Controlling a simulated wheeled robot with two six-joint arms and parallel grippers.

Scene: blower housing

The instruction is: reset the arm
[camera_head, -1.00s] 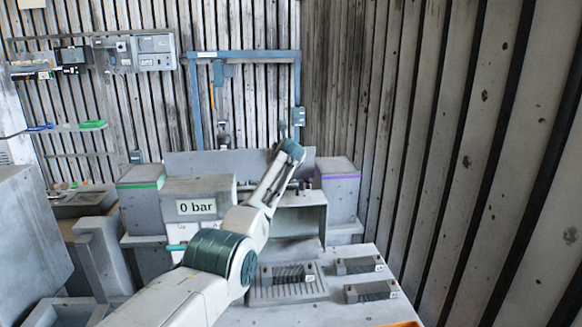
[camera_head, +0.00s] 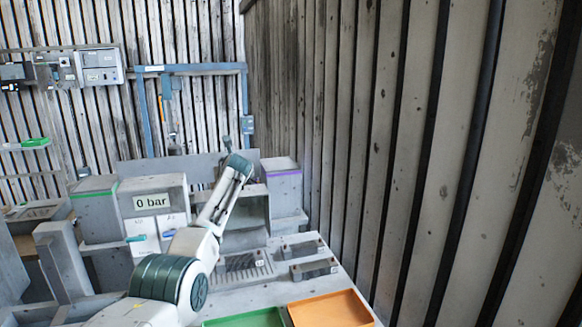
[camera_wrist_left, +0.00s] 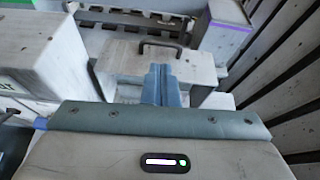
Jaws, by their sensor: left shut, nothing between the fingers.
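My left arm (camera_head: 165,278) comes in from the bottom left of the head view and reaches up toward the workbench. Its gripper is hidden behind the wrist there. In the left wrist view my left gripper (camera_wrist_left: 162,84) shows as two blue fingers pressed together with nothing between them. The fingers point at a grey box with a dark handle (camera_wrist_left: 160,46); I cannot tell whether they touch it. My right gripper is not in view.
A "0 bar" display box (camera_head: 152,201) stands behind the arm. A purple-rimmed bin (camera_head: 282,180) is right of the wrist. Dark blocks (camera_head: 314,268) lie on the bench. An orange tray (camera_head: 330,308) and a green tray (camera_head: 245,318) are at the front. A ribbed wall (camera_head: 400,150) closes the right side.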

